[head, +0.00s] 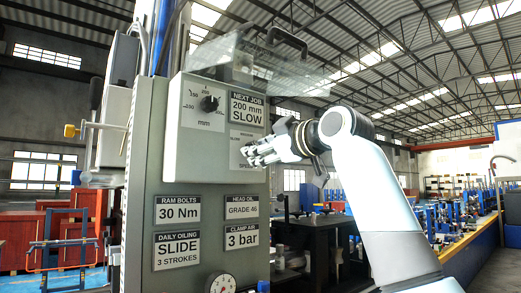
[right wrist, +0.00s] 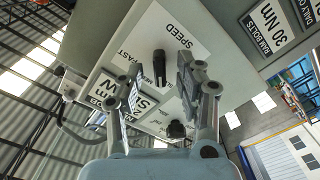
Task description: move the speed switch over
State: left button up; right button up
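The speed switch (right wrist: 160,62) is a dark lever knob on a pale plate (right wrist: 180,38) marked SPEED, with FAST readable on one side. I cannot tell which mark the lever is set to. In the head view the speed plate (head: 236,153) is partly covered by my right gripper (head: 252,153), which reaches in from the right. In the right wrist view the right gripper (right wrist: 160,70) is open, one finger on each side of the switch. I see no clear contact. My left gripper is not in view.
A sign (head: 248,108) reads NEXT JOB 200 mm SLOW. A millimetre dial (head: 209,103) sits left of it; its knob (right wrist: 177,129) shows in the right wrist view. A clear cover (head: 262,62) juts out above. A pressure gauge (head: 221,284) is low on the grey cabinet (head: 185,230).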

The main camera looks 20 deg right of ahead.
jog(key=shift+s, duration=0.1)
jog(key=v, duration=0.6)
dwell(0.3)
jog(key=v, duration=1.2)
